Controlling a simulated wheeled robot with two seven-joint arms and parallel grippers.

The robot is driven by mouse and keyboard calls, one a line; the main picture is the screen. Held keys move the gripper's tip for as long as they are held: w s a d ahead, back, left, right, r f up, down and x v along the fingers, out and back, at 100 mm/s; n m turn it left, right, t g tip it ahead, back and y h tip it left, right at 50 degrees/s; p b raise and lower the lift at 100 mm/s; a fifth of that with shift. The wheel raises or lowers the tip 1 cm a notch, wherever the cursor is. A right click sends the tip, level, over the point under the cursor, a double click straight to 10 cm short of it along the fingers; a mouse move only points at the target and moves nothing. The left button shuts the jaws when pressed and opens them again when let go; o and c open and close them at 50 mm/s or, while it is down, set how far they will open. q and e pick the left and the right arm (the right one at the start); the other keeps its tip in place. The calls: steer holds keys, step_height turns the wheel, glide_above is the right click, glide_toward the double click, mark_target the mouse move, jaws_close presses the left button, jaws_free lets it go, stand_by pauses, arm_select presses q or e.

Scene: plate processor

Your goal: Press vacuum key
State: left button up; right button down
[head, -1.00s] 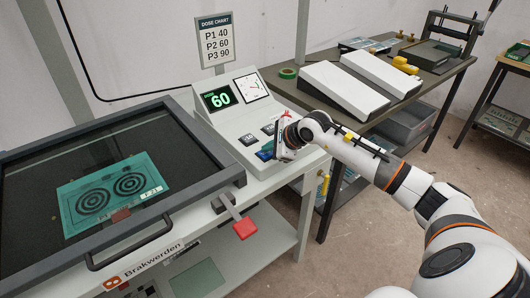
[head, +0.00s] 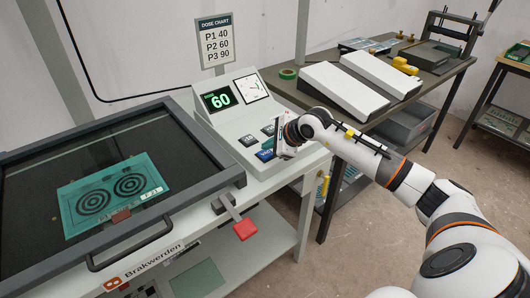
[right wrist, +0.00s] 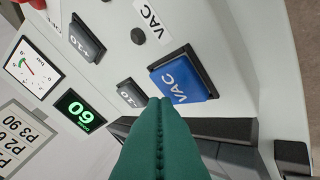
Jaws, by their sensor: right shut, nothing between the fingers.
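The blue VAC key (head: 265,155) is on the sloped control panel (head: 233,127), and it shows large in the right wrist view (right wrist: 182,80). My right gripper (head: 281,151) is over the panel beside this key, partly covering that area in the head view. In the right wrist view its green fingers (right wrist: 160,103) are shut and empty, with their tips at the key's edge. I cannot tell whether they touch it. A white VAC label (right wrist: 150,17) is near the key. My left gripper is not in view.
Dark keys (right wrist: 131,93) and a green 60 display (head: 217,99) share the panel with a dial (head: 253,88). A framed glass unit (head: 90,160) holding a teal plate is to the left. A red-ended lever (head: 245,229) sticks out in front. White sloped boxes stand on the bench behind.

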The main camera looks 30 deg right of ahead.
mark_target(269, 155)
steer(key=shift+r+p, duration=1.25)
steer(key=shift+r, duration=1.7)
steer(key=shift+a+f, duration=0.1)
